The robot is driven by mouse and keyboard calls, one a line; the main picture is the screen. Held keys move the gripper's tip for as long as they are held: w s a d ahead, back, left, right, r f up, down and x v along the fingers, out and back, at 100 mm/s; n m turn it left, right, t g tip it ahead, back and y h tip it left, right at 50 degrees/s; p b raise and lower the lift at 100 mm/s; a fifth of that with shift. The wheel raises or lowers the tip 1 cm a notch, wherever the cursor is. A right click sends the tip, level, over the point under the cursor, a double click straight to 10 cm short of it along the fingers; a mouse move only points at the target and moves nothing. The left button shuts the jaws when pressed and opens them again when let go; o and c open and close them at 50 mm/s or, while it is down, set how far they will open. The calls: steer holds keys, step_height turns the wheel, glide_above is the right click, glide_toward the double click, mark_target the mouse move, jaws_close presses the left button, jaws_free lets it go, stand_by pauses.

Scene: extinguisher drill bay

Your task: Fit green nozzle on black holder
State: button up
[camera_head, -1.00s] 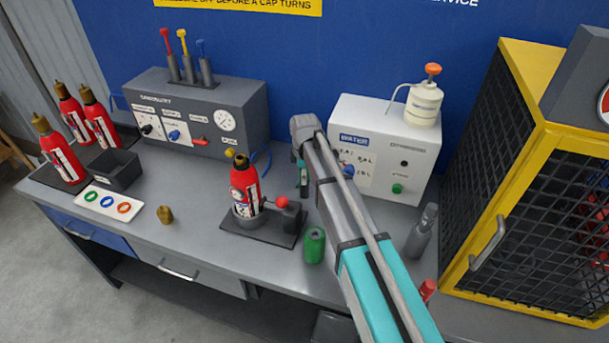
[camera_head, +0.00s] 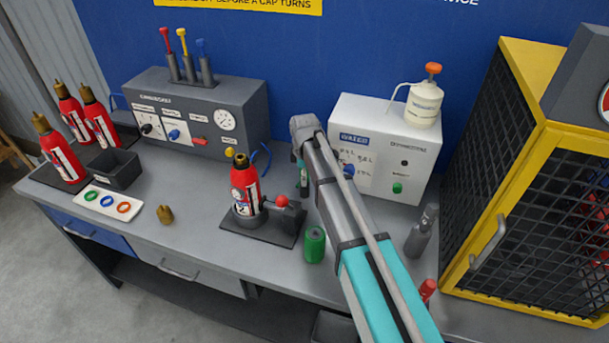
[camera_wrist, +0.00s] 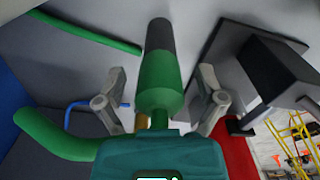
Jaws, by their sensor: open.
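In the wrist view a green nozzle-like piece (camera_wrist: 160,85) with a dark grey cylindrical end (camera_wrist: 160,35) lies between my fingers. I cannot tell whether the dark end is the black holder or part of the nozzle. My gripper (camera_wrist: 162,74) is open, with one finger on each side and gaps showing beside the green piece. In the head view my arm hides most of the gripper. A small dark green piece (camera_head: 303,180) shows beside my arm, in front of the white water unit; I cannot tell whether it is the same piece.
A red extinguisher (camera_head: 244,183) stands upright in a dark clamp stand (camera_head: 262,233). A green can (camera_head: 314,245) stands beside it. The white water unit (camera_head: 405,150) is behind my arm, and a grey bottle (camera_head: 421,232) and yellow cage (camera_head: 520,130) are to the right.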

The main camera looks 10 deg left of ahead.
steer(key=shift+r, duration=0.1)
step_height(320, 180, up, 12)
steer(key=p, duration=1.2)
steer(key=s+a+r+p, duration=1.1)
steer(key=a+r+p, duration=0.1)
steer(key=r+p, duration=0.1)
steer(key=shift+a+r+p, duration=0.15)
steer(key=shift+r+p, duration=0.05)
steer(key=shift+p, duration=0.1)
steer(key=shift+s, duration=0.1)
stand_by(1.4)
